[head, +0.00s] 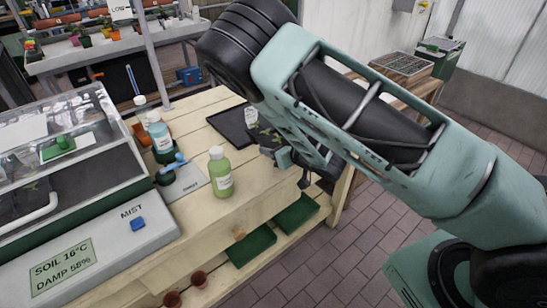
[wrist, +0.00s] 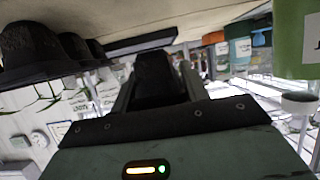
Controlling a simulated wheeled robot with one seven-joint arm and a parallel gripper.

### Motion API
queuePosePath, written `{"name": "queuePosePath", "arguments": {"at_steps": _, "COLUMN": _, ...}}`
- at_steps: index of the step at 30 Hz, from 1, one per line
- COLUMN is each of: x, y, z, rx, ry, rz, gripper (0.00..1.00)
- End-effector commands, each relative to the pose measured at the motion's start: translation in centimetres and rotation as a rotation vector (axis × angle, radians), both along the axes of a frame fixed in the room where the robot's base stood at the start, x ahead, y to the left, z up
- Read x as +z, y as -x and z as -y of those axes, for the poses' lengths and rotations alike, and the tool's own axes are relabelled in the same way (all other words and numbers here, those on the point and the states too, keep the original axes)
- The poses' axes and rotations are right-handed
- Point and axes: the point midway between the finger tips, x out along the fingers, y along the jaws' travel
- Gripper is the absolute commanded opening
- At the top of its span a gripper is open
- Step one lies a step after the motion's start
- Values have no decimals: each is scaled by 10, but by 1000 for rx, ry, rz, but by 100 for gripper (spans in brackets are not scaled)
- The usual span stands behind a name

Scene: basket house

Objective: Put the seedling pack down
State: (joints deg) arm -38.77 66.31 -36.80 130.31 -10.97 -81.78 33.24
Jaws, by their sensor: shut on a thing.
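The seedling pack (head: 264,139) is dark with small green leaves. It is over the far right end of the bench, beside the black tray (head: 232,127). My gripper (head: 284,156) is shut on it, partly hidden by my arm. In the wrist view, which is upside down, dark cells of the pack (wrist: 28,52) with thin leaves are at the left, beside my gripper (wrist: 155,78). The exact contact between fingers and pack is hidden. I cannot tell whether the pack touches the bench.
A propagator box (head: 75,170) fills the left. Green trays (head: 252,245) lie on the lower shelf. The bench strip between bottle and tray is clear.

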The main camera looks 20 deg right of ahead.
Motion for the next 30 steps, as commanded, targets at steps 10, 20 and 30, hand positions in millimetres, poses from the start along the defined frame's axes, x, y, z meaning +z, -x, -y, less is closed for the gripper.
{"name": "queuePosePath", "arguments": {"at_steps": 10, "x": -34, "y": 0, "z": 1, "rx": 0, "ry": -1, "rz": 0, "gripper": 18}}
{"name": "queuePosePath", "arguments": {"at_steps": 20, "x": -41, "y": 0, "z": 0, "rx": 0, "ry": -2, "rz": 2, "gripper": 18}}
{"name": "queuePosePath", "arguments": {"at_steps": 30, "x": -45, "y": 0, "z": 0, "rx": -1, "ry": -1, "rz": 1, "gripper": 67}}
